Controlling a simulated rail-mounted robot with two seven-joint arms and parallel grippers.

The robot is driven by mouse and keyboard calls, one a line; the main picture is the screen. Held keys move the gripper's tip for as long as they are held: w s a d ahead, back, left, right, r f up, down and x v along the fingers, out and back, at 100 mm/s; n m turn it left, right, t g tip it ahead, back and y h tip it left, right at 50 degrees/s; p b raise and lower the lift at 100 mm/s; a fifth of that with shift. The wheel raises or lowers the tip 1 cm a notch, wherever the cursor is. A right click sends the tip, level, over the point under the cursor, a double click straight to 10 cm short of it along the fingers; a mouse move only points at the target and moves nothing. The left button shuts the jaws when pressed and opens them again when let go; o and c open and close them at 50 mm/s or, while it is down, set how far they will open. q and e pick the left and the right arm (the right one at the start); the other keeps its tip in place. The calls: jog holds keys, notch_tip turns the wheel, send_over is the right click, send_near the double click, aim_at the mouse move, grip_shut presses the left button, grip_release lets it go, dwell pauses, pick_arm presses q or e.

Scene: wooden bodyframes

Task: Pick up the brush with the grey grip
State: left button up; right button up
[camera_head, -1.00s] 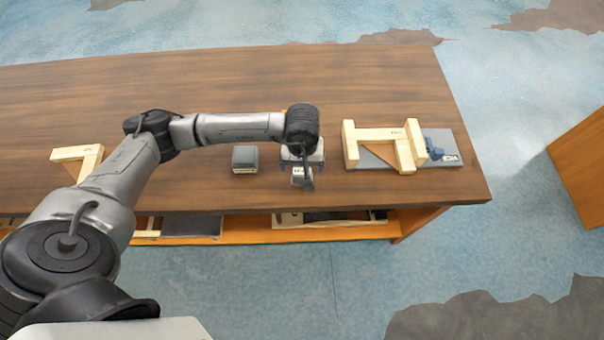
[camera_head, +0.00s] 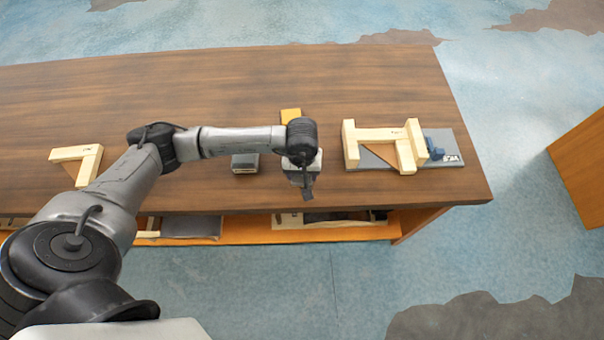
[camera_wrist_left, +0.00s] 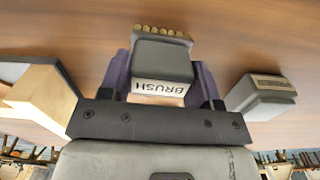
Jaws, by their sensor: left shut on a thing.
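The brush with the grey grip (camera_wrist_left: 162,60) shows in the left wrist view, with a white label reading BRUSH and a row of tan bristle tufts at its far edge. My left gripper (camera_wrist_left: 162,82) is shut on it, with a purple finger on each side of the grip. In the head view my left gripper (camera_head: 302,172) hangs over the table's front part, and the wrist hides most of its fingers and the brush. I cannot tell how high the brush is above the table. My right gripper is not in view.
A grey block (camera_head: 245,168) lies left of the gripper. A wooden frame (camera_head: 380,134) on a grey board (camera_head: 450,152) stands to the right; another wooden piece (camera_head: 88,165) is at left. An orange-yellow item (camera_head: 291,115) shows behind the wrist. The back of the table (camera_head: 200,85) is clear.

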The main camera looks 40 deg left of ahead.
pick_arm(q)
jog(key=c, duration=0.3)
jog(key=shift+r, duration=0.5)
jog(key=r, duration=0.2)
jog(key=d+r, duration=0.1)
jog(key=shift+r+p, duration=0.3)
jog(key=shift+r, duration=0.1)
jog(key=d+r, duration=0.6)
jog(key=d, duration=0.4)
jog(key=shift+w+d+r, duration=0.15)
jog(key=shift+w+d, duration=0.15)
jog(key=shift+w, duration=0.1)
jog(key=o, duration=0.4)
jog(key=shift+c, duration=1.5)
